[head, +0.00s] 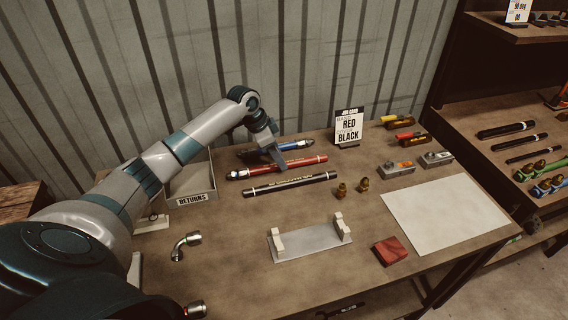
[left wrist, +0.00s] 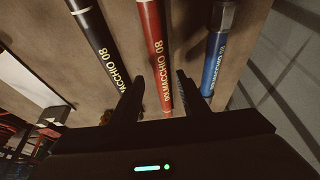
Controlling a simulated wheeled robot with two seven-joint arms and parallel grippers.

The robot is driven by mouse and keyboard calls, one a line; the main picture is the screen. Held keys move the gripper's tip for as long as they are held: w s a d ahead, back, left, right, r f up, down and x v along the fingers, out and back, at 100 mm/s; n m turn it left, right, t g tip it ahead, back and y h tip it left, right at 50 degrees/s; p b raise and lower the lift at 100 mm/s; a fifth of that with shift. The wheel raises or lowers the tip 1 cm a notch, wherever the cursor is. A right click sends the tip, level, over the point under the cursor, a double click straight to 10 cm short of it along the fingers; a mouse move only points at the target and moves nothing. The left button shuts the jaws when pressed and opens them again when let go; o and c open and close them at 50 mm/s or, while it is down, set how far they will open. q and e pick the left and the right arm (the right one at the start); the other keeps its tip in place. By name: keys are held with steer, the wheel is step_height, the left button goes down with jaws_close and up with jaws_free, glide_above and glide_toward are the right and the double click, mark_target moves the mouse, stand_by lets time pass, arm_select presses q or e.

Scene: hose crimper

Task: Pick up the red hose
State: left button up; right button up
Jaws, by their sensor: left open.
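The red hose (head: 303,161) lies on the workbench between a blue hose (head: 292,145) at the back and a black hose (head: 290,183) in front. My left gripper (head: 272,160) is over the middle of the red hose, pointing down. In the left wrist view, its open fingers (left wrist: 154,86) stand on either side of the red hose (left wrist: 155,45), with the black hose (left wrist: 97,35) to the left and the blue hose (left wrist: 215,50) to the right. Whether the fingers touch the hose I cannot tell. My right gripper is not in view.
A returns tray (head: 190,200) stands left of the hoses. A job card reading red and black (head: 348,127) stands behind. Brass fittings (head: 342,190), a grey cradle (head: 308,240), a red block (head: 391,250) and a pale sheet (head: 445,215) lie to the front and right.

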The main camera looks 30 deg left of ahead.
arm_select(q)
steer(key=shift+p+x, duration=0.4)
steer(key=shift+x, duration=1.05)
steer(key=shift+w, duration=0.1)
jaws_close()
